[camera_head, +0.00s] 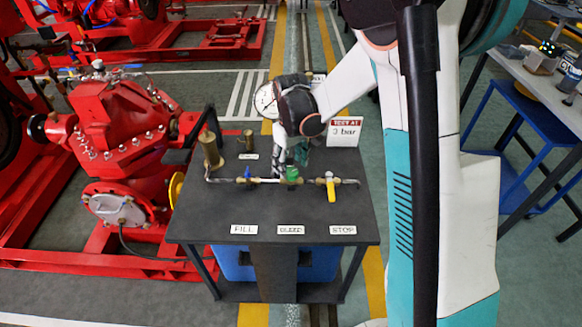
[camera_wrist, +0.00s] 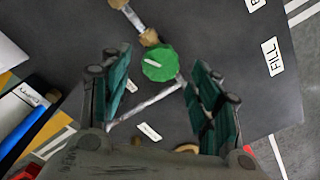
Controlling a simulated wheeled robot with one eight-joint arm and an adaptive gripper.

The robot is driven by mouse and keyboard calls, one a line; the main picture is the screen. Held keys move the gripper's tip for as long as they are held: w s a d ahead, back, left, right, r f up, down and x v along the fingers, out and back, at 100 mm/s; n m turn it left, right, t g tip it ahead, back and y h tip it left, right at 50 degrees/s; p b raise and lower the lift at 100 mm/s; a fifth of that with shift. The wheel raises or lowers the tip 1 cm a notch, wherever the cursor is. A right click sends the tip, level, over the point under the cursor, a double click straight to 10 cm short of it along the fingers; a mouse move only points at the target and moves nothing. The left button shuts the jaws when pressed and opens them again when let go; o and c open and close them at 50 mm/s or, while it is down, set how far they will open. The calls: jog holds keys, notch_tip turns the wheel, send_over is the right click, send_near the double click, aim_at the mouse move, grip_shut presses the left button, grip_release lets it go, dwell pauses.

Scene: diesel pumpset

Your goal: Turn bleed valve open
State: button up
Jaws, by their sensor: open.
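The bleed valve is a round green knob (camera_head: 292,174) in the middle of a brass and grey pipe run on the dark table, behind the BLEED label (camera_head: 290,230). In the wrist view the green knob (camera_wrist: 159,63) carries a short pale mark and lies between and beyond the fingertips. My gripper (camera_head: 288,158) is just behind and above the knob in the head view. Its two green-padded fingers are spread apart in the wrist view (camera_wrist: 160,82), with nothing held. I cannot tell whether either finger touches the knob.
A blue-handled valve (camera_head: 248,173) sits left on the same pipe, and a yellow-handled valve (camera_head: 331,187) sits right. A brass cylinder (camera_head: 211,150) and a "TEST AT 3 bar" sign (camera_head: 344,132) stand on the table (camera_head: 275,210). A red pump (camera_head: 112,120) is left.

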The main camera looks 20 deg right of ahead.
aim_at(291, 172)
notch_tip(291, 172, up, 10)
jog(key=shift+f, duration=0.15)
dwell(0.4)
jog(key=s+r+m+t, duration=0.2)
jog(key=s+r+t, duration=0.1)
jog(key=s+r, duration=0.7)
jog(key=s+m+t, duration=0.2)
jog(key=s+t, duration=0.2)
jog(key=s, duration=0.9)
jog(key=shift+s+d+f, duration=0.2)
jog(key=shift+s+f, duration=0.1)
jog(key=shift+f, duration=0.15)
